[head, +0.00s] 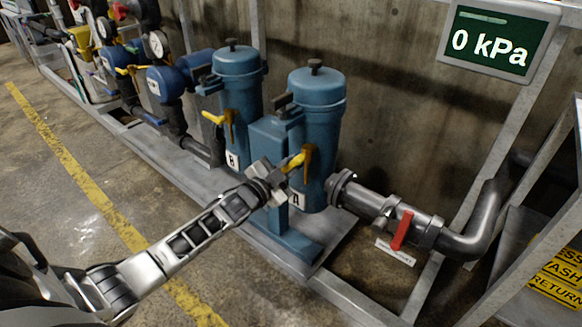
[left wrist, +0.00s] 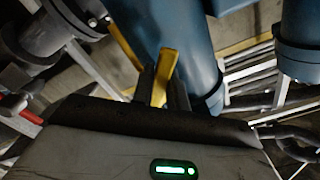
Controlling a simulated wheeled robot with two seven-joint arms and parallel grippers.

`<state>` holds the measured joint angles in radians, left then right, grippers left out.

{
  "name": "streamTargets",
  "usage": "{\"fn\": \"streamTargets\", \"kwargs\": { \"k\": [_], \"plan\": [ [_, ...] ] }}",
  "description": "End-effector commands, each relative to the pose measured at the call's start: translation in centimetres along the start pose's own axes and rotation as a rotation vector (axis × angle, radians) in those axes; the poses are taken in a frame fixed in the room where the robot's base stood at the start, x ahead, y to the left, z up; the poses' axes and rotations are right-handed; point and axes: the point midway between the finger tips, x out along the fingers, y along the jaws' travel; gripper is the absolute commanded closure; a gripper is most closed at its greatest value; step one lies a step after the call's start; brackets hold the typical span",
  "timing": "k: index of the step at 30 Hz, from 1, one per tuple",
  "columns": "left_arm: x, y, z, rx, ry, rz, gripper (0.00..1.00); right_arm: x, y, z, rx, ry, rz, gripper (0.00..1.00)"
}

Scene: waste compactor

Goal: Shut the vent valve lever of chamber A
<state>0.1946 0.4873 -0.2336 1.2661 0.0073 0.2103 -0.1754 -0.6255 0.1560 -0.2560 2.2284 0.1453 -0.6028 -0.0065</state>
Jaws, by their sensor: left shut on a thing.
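Chamber A (head: 318,120) is the nearer blue cylinder with a dark knob on its lid and an "A" label (head: 297,199) low on its side. Its yellow vent lever (head: 298,160) sticks out from the front of the chamber toward the left. My left gripper (head: 278,179) reaches in from the lower left and is shut on the outer end of this lever. In the left wrist view the yellow lever (left wrist: 167,65) shows between the two dark fingers (left wrist: 161,88), with the blue chamber wall beside it. The gripper hides part of the lever. My right gripper is not seen.
Chamber B (head: 238,80), with its own yellow lever (head: 213,117), stands behind to the left. A pipe with a red handle (head: 402,230) runs right from chamber A. A display (head: 497,42) reads 0 kPa. The floor in front is clear.

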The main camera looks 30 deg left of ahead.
Motion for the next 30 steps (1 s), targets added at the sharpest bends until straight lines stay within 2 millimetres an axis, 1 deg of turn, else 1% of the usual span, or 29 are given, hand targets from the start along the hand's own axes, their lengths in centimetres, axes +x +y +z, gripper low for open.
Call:
{"fn": "streamTargets", "kwargs": {
  "k": [6, 18, 24, 30],
  "plan": [
    [-0.1, -0.8, -0.1, 0.21, -0.001, 0.001, 1.0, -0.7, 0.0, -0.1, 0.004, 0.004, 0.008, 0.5],
    [-0.1, -2.0, -0.6, 0.58, 0.0, 0.002, 1.0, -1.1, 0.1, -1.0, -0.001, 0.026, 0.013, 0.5],
    [-0.1, -2.4, -0.8, 0.729, -0.001, 0.002, 1.0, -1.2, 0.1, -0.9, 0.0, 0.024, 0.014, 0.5],
    [-0.1, -2.7, -1.1, 0.832, -0.001, 0.003, 1.0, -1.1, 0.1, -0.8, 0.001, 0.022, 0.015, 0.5]
  ]
}}
